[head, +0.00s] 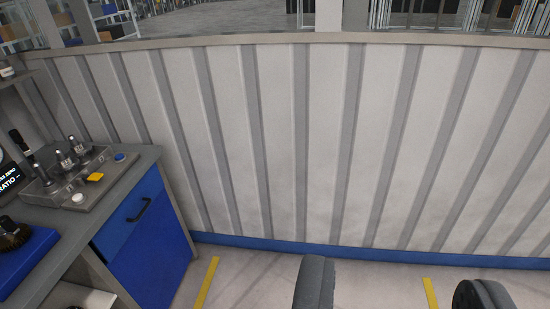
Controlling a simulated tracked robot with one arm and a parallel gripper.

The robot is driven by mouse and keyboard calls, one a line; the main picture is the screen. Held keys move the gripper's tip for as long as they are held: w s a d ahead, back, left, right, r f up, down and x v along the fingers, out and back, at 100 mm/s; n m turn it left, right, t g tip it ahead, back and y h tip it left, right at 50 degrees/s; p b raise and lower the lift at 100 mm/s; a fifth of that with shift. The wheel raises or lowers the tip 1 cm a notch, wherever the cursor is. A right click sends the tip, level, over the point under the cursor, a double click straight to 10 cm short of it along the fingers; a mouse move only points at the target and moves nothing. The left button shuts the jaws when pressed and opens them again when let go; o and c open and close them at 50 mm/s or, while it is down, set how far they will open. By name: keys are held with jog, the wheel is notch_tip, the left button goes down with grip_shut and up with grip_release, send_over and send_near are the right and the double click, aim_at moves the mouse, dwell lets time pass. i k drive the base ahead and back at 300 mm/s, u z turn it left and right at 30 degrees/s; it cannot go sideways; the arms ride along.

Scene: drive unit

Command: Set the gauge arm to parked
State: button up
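No part in view can be surely told as the gauge arm. At the left, a grey control panel (85,190) with several upright metal levers (66,160), a yellow tab (95,177), a white knob (78,198) and a blue button (119,156) sits on the bench. A black-handled lever (19,141) stands behind it, beside a dark display (8,178) with partly cut-off lettering. My gripper (396,287) shows at the bottom right as two dark fingers set wide apart. It is open, with only floor between the fingers, and well right of the bench.
The bench (62,257) has a blue cabinet door (150,235) with a black handle. A blue block (30,255) with a dark brush-like piece (12,233) lies at the left edge. A ribbed pale wall (330,150) closes off the back. Floor with yellow stripes (206,283) is clear.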

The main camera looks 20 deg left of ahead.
aim_at(15, 134)
jog(key=u, duration=0.2)
jog(key=i, duration=1.3)
jog(key=u, duration=0.9)
jog(key=i, duration=1.2)
jog(key=u, duration=1.2)
jog(key=i, duration=0.75)
jog(key=u, duration=0.3)
